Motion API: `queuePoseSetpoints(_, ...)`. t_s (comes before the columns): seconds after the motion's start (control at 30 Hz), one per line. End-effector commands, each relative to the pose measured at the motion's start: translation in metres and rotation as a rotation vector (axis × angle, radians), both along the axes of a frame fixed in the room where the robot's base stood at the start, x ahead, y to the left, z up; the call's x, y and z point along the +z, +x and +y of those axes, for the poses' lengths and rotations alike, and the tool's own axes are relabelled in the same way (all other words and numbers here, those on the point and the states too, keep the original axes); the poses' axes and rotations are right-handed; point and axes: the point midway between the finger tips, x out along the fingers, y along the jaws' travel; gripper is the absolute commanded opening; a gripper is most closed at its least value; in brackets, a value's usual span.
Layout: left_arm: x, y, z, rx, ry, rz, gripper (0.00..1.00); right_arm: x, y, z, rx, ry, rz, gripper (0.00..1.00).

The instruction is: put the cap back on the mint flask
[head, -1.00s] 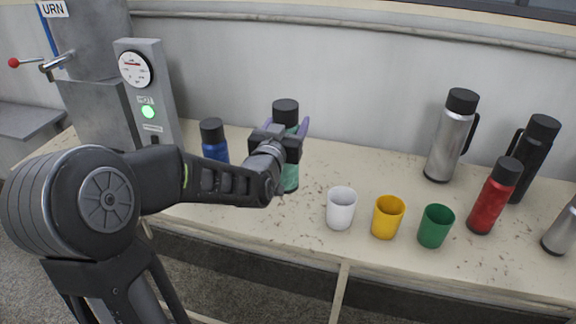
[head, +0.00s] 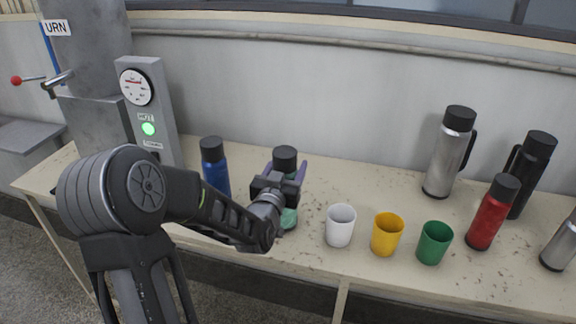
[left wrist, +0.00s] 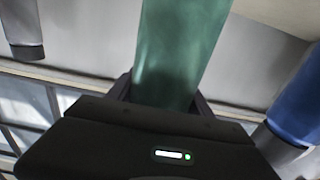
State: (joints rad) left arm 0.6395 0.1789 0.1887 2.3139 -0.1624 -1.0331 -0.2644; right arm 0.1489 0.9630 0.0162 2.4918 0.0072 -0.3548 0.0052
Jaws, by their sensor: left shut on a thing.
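The mint flask (head: 289,219) stands at the left-middle of the counter, near the front edge, partly hidden by my left gripper (head: 281,182). A black cap (head: 285,158) shows at its top, above the purple-edged fingers; whether it is seated or loose I cannot tell. In the left wrist view the flask's green body (left wrist: 178,50) fills the space between the fingers, and my left gripper (left wrist: 160,97) is shut on it. The flask's top end is hidden there. Whether its base touches the counter is unclear. My right gripper is not in view.
A blue flask (head: 216,172) stands close on the left, beside the urn's gauge panel (head: 148,105). White (head: 340,227), yellow (head: 387,236) and green (head: 434,245) cups stand to the right. Several flasks, including a red one (head: 492,215), stand further right. Counter behind the cups is clear.

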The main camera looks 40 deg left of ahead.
Motion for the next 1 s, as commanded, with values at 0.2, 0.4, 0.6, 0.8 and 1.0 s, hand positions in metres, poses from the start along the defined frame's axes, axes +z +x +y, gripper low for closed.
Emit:
queuePoseSetpoints(0.2,0.0025,0.0008,0.0000,0.000,0.004,-0.009,0.00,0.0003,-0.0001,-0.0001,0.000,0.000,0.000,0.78)
queuePoseSetpoints(0.4,-0.0009,0.0009,-0.0001,-0.001,0.005,-0.009,0.00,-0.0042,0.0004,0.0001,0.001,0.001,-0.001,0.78)
queuePoseSetpoints(0.6,-0.0026,0.0002,-0.0001,0.000,0.002,-0.002,0.73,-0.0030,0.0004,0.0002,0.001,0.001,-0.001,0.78)
queuePoseSetpoints(0.8,-0.0027,0.0002,-0.0001,0.000,0.002,-0.002,0.81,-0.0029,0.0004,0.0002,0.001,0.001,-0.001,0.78)
queuePoseSetpoints(1.0,-0.0013,0.0003,-0.0001,0.000,0.002,-0.002,0.81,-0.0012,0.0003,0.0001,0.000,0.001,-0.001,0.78)
